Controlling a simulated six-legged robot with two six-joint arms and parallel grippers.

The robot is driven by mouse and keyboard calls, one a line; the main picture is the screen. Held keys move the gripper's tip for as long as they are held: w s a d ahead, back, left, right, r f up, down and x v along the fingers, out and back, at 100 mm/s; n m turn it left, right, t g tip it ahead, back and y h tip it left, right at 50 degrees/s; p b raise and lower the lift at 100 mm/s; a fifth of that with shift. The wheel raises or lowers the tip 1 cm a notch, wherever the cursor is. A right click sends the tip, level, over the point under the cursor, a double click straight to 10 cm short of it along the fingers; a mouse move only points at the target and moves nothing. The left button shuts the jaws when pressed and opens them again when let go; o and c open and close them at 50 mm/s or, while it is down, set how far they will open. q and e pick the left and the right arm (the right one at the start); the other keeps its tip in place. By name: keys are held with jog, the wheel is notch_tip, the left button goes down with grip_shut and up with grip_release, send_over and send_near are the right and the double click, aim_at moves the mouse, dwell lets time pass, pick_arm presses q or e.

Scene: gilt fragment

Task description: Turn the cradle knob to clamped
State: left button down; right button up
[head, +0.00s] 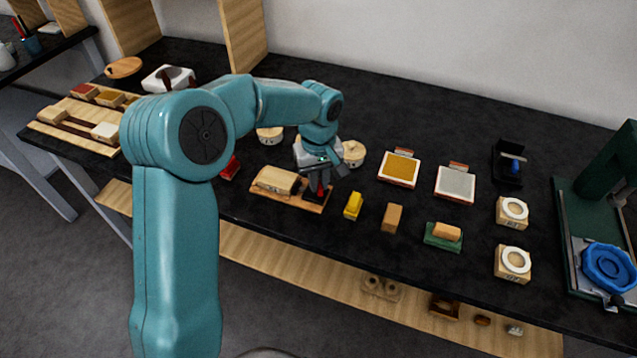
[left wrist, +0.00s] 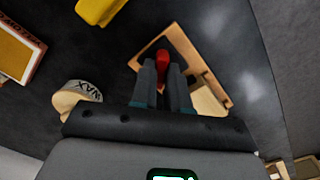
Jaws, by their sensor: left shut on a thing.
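The cradle (head: 297,204) is a wooden board on the black bench, with a pale wooden block (head: 277,180) on its left part. A red knob (head: 320,189) stands on a dark plate at the cradle's right end. My left gripper (head: 319,180) reaches down over that end, with its fingers around the knob. In the left wrist view the red knob (left wrist: 162,57) shows between the two grey fingers (left wrist: 162,74), which are shut on it. The fingers hide part of the knob, and I cannot read its setting. My right gripper is not in view.
A yellow block (head: 353,205) and a tan block (head: 392,217) stand right of the cradle. A round wooden tub (head: 354,154), labelled WAX in the left wrist view (left wrist: 77,99), is behind my gripper. Framed gold (head: 399,168) and silver (head: 455,184) pads lie farther right.

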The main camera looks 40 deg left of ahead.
pick_arm(q)
jog(key=n+b, duration=0.2)
jog(key=n, duration=0.3)
jog(key=shift+w+n, duration=0.1)
jog(key=shift+n, duration=0.2)
jog(key=shift+a+r+n+b, duration=0.1)
jog(key=shift+n+b, duration=0.35)
jog(key=shift+n, duration=1.75)
jog(key=c, duration=1.1)
grip_release()
notch_tip(320, 180, up, 16)
jog(key=shift+r+p, duration=0.15)
jog(key=shift+p, duration=0.9)
jog(key=shift+s, duration=0.25)
